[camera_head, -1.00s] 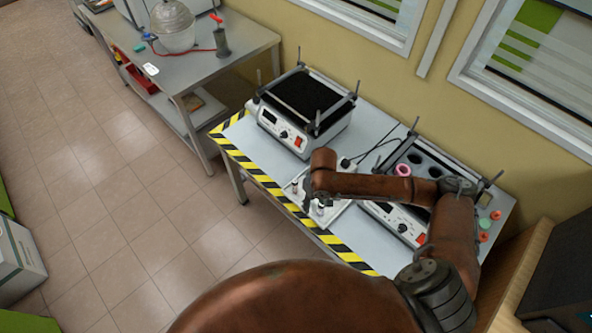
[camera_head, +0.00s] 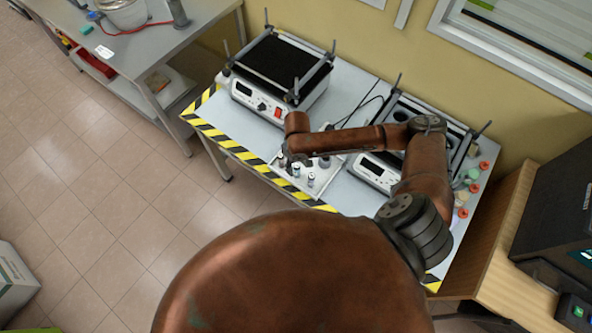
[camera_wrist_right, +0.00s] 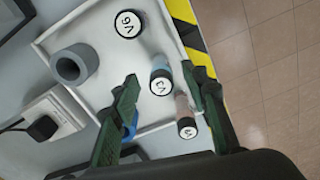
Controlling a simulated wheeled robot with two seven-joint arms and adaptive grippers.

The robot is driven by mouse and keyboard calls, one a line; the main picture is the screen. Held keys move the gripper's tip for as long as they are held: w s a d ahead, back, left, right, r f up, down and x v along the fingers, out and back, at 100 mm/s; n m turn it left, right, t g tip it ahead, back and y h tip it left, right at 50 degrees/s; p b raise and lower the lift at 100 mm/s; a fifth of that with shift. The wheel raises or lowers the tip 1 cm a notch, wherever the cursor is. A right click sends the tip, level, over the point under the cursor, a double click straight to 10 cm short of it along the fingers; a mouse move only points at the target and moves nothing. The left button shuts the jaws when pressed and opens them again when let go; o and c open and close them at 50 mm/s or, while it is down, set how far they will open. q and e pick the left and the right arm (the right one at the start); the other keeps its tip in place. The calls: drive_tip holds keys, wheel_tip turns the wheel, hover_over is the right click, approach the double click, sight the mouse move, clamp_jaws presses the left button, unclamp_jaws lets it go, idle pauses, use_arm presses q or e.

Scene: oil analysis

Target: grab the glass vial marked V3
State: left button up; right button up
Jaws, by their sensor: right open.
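The glass vial marked V3 (camera_wrist_right: 160,85) has a white cap with black lettering and a bluish body. In the right wrist view it shows between the two fingers of my right gripper (camera_wrist_right: 161,75), which is open. I cannot tell whether the fingers are level with the vial or above it. In the head view small vials (camera_head: 311,180) stand on a white tray (camera_head: 322,186), and the right arm's end hangs over the tray, its fingers hard to make out. My left gripper is not in view.
A vial marked V6 (camera_wrist_right: 128,24) and another capped vial (camera_wrist_right: 187,129) stand close to V3. A grey ring-shaped piece (camera_wrist_right: 75,65) is on the tray. A black-topped device (camera_head: 279,71) stands behind, and another device (camera_head: 367,172) is to the right.

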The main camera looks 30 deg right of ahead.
drive_tip(key=shift+f, duration=0.6)
drive_tip(key=shift+c, duration=0.3)
clamp_jaws()
